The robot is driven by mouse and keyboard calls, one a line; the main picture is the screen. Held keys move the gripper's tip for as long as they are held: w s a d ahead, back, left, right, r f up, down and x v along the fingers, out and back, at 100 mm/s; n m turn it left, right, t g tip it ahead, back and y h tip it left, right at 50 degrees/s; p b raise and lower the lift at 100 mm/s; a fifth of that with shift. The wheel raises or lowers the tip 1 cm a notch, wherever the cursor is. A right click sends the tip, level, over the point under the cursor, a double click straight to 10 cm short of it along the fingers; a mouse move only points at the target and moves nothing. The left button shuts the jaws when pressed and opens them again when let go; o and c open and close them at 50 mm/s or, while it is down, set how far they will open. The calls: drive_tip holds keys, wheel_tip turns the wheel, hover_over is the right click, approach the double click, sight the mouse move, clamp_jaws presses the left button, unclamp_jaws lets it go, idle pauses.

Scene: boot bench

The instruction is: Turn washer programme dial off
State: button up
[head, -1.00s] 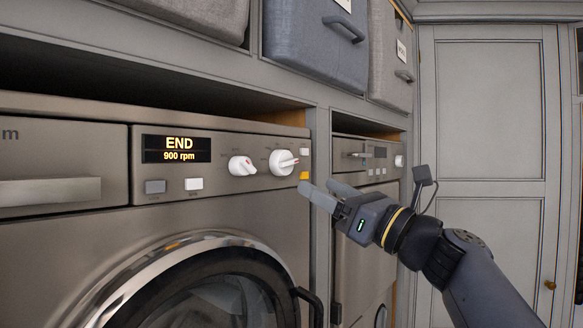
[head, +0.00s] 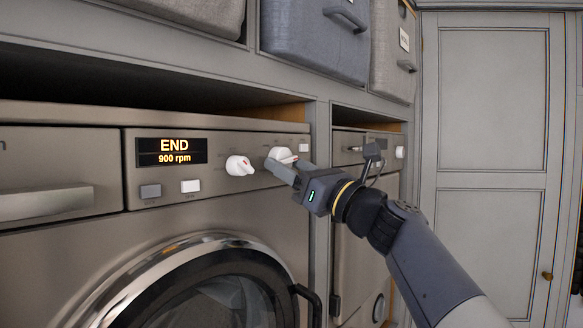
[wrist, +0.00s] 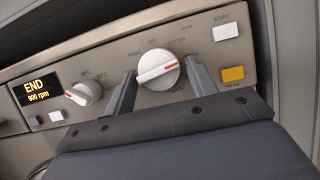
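The washer (head: 80,240) stands at the left in the head view, its display (head: 171,152) reading END and 900 rpm. The programme dial (head: 281,154) is the white right-hand knob, partly hidden behind my gripper. In the wrist view the dial (wrist: 158,71) has a red mark slanting up to the right, with printed labels around it. My gripper (head: 285,169) is open, and in the wrist view its two fingers stand on either side of the dial's lower part. I cannot tell whether they touch it.
A second white knob (head: 239,165) sits left of the dial. A white start button (wrist: 226,32) and an orange button (wrist: 233,74) lie close to the right finger. A second machine (head: 364,215) stands to the right. Grey bins (head: 315,40) sit on the shelf above.

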drive_tip(key=c, duration=0.7)
drive_tip(key=shift+n, duration=0.3)
drive_tip(key=shift+w+d+r+n+g+p, duration=0.15)
drive_tip(key=shift+n+g+p, duration=0.9)
drive_tip(key=shift+n, duration=2.2)
drive_tip(key=shift+w+d+r+n+g+p, duration=0.1)
drive_tip(key=shift+w+r+n+g+p, duration=0.1)
drive_tip(key=shift+n+g, duration=2.35)
drive_tip(key=shift+w+d+r+n+g+p, duration=0.15)
drive_tip(key=shift+n+g+p, duration=0.55)
drive_tip(key=shift+n, duration=3.3)
drive_tip(key=shift+f, duration=0.1)
drive_tip(key=o, duration=1)
